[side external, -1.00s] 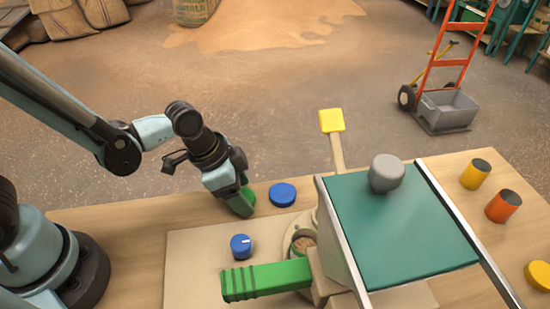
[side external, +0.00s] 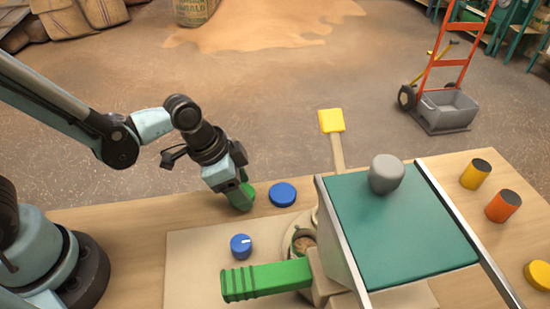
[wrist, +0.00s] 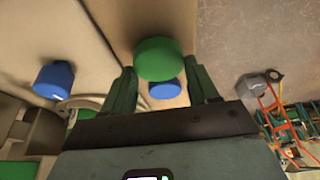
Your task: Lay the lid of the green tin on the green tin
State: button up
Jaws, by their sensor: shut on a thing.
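My gripper (wrist: 160,88) is shut on the green lid (wrist: 158,60), a round disc between the two fingertips in the wrist view. In the side view the lid (side external: 243,197) shows at the end of my gripper, over the far edge of the bench, left of the blue disc. Whether it touches the bench cannot be told. A tin with a greenish rim and brown contents (side external: 303,243), apparently the green tin, stands right of the blue knob and is partly hidden by the hopper and chute. My gripper is up and left of it, apart from it.
A blue disc (side external: 282,194) lies close to my gripper, and a blue knob (side external: 241,246) stands nearer. A ribbed green bar (side external: 267,279) and a teal-topped hopper (side external: 400,225) crowd the tin. A yellow paddle (side external: 331,121) rises behind. Yellow and orange cylinders (side external: 503,205) stand at right.

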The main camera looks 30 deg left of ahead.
aim_at(308, 231)
jog(key=shift+r, duration=1.8)
jog(key=s+d+r+m+g, duration=0.1)
jog(key=s+d+r+m, duration=0.15)
jog(key=d, duration=0.35)
jog(key=s+d+r+m+g+h, duration=0.1)
jog(key=d+r+m, duration=0.2)
jog(key=d+m, duration=0.15)
jog(key=s+d+r+m+g, duration=0.1)
jog(key=d+r+m, duration=0.15)
jog(key=d, duration=0.45)
jog(key=shift+n, duration=0.25)
jog(key=shift+a+f, duration=0.15)
jog(key=shift+f, duration=0.95)
jog(key=shift+a+f, duration=0.1)
jog(key=shift+f, duration=1)
jog(key=shift+f, duration=0.65)
jog(key=o, duration=0.9)
jog(key=shift+c, duration=0.2)
